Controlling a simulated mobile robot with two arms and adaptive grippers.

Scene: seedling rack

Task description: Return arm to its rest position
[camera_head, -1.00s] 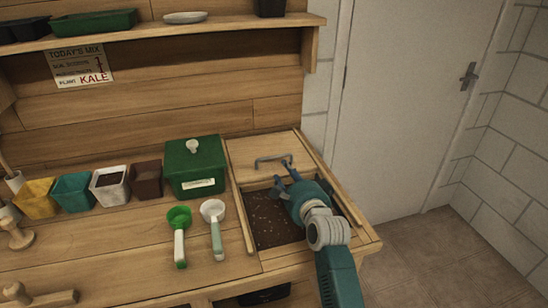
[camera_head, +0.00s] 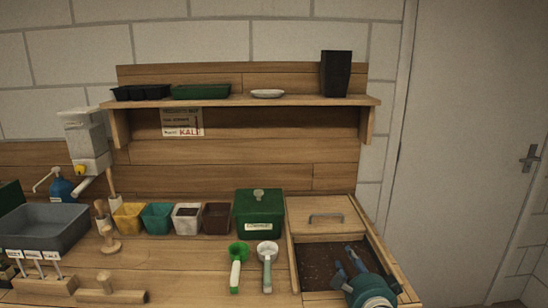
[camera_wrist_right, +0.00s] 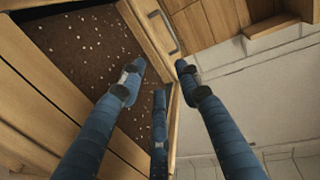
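My right gripper (camera_head: 350,264) is at the lower right of the head view, over the soil bin (camera_head: 318,264) set into the bench. In the right wrist view its blue fingers (camera_wrist_right: 158,78) are spread apart with nothing between them. Dark soil with pale specks (camera_wrist_right: 85,50) lies below them. The bin's wooden lid (camera_head: 322,216) with a metal handle (camera_head: 326,217) is slid back, leaving the front of the bin uncovered. My left gripper is not in view.
A green lidded box (camera_head: 259,214), a green scoop (camera_head: 237,262) and a white scoop (camera_head: 267,264) are left of the bin. Several small pots (camera_head: 157,218) stand in a row. A grey tub (camera_head: 42,229) is at far left. A shelf (camera_head: 240,101) hangs above.

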